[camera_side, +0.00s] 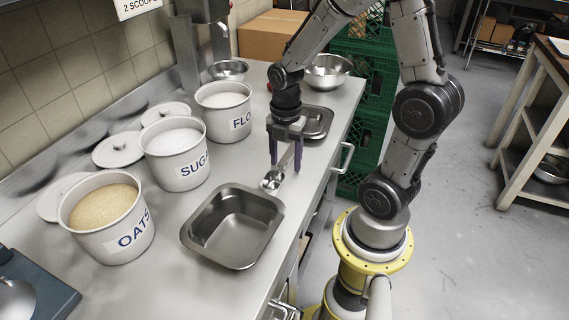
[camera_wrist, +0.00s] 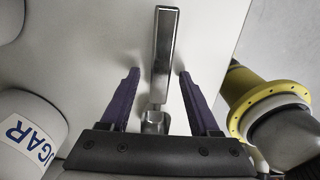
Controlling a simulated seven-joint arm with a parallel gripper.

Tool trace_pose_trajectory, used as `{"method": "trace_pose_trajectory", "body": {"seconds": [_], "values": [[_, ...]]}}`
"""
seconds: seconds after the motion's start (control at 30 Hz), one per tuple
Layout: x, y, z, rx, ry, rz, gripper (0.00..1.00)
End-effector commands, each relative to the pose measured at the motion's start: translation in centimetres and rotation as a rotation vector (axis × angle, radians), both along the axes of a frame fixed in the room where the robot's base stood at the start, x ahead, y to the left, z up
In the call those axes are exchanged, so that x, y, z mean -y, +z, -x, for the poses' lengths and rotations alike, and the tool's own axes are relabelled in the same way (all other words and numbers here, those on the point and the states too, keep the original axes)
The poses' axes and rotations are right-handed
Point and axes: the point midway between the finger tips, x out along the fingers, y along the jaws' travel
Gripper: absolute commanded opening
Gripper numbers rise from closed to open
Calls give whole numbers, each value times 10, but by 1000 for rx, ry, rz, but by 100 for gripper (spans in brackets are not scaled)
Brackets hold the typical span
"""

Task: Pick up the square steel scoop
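A small steel scoop (camera_side: 271,181) lies on the steel counter beside the far right corner of the front pan. Its bowl is too small in the side view to tell whether it is square. In the wrist view its flat handle (camera_wrist: 165,50) runs up the picture between my fingers, and the bowl end is mostly hidden behind the gripper body. My gripper (camera_side: 285,166) points down over the scoop with its purple fingers apart. In the wrist view my gripper (camera_wrist: 158,74) is open, one finger on each side of the handle, with gaps on both sides.
An empty steel pan (camera_side: 243,257) is in front, and another pan (camera_side: 323,121) is behind my gripper. Tubs of oats (camera_side: 127,243), sugar (camera_side: 187,172) and flour (camera_side: 235,126) line the left. Lids lie by the wall. The counter's right edge is close.

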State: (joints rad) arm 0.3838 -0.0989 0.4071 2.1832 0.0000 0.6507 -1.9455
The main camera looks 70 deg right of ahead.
Motion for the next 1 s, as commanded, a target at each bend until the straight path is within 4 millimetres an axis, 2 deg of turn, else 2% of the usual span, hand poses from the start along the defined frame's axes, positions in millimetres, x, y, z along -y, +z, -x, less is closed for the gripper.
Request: {"method": "trace_pose_trajectory", "body": {"seconds": [0.03, 0.33, 0.77, 1.0], "values": [[0, 0, 0, 0, 0, 0, 55], [0, 1, 0, 1, 0, 0, 1], [0, 2, 0, 2, 0, 1, 0], [1, 19, -1, 6, 0, 2, 0]]}}
